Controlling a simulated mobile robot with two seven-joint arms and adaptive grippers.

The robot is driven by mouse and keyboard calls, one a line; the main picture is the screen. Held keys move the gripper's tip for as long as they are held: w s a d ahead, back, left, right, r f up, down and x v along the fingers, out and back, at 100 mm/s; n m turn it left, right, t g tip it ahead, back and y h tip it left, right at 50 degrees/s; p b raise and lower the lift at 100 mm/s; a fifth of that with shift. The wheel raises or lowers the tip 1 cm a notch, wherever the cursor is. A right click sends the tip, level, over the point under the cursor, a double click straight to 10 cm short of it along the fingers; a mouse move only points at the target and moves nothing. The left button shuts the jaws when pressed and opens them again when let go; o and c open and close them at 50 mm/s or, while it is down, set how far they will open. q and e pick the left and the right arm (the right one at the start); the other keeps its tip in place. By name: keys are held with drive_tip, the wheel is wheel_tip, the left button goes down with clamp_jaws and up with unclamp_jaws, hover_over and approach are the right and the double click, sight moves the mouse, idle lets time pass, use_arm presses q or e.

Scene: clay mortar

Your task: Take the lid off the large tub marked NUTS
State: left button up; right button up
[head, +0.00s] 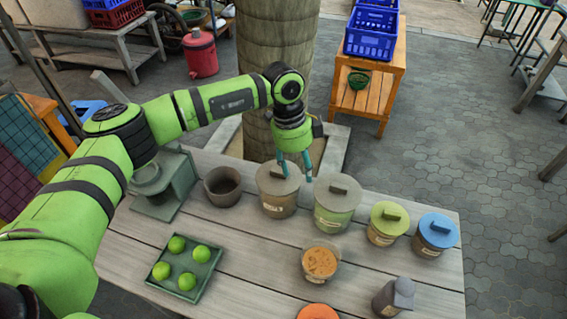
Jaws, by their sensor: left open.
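Two large tubs stand side by side at the back of the wooden table: a brown one with a beige-grey lid (270,183) and a pale green one with a grey-green lid (328,192). Each lid is on and has a dark bar handle. Both tubs carry labels too small to read, so I cannot tell which says NUTS. My left gripper (296,174) is open and empty, pointing down. Its fingers hang over the right part of the brown tub's lid and the gap between the tubs; I cannot tell whether they touch. My right gripper is not in view.
Smaller tubs with green (388,211) and blue (438,230) lids stand to the right. In front are an open tub (320,263), an orange lid (318,312) and a grey container (394,297). A dark bowl (222,187) and a lime tray (205,283) are left. A tree trunk (262,60) rises behind.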

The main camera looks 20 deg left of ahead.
sight(278, 172)
use_arm(q)
drive_tip(key=a, duration=0.1)
drive_tip(key=w+a+n+y, duration=0.1)
drive_tip(key=a, duration=0.1)
drive_tip(key=w+a+r+y, duration=0.1)
drive_tip(key=a, duration=0.1)
drive_tip(key=shift+w+a+r, duration=0.1)
drive_tip(key=shift+a+f+p, duration=0.2)
drive_tip(key=shift+p, duration=0.25)
drive_tip(key=shift+s+f, duration=0.25)
drive_tip(key=shift+f, duration=0.1)
wheel_tip(278, 172, down, 5)
drive_tip(key=p, duration=0.2)
drive_tip(key=shift+s+a+r+p, duration=0.1)
drive_tip(key=shift+r+p, duration=0.05)
drive_tip(key=shift+p, duration=0.25)
drive_tip(key=shift+f, duration=0.4)
clamp_jaws()
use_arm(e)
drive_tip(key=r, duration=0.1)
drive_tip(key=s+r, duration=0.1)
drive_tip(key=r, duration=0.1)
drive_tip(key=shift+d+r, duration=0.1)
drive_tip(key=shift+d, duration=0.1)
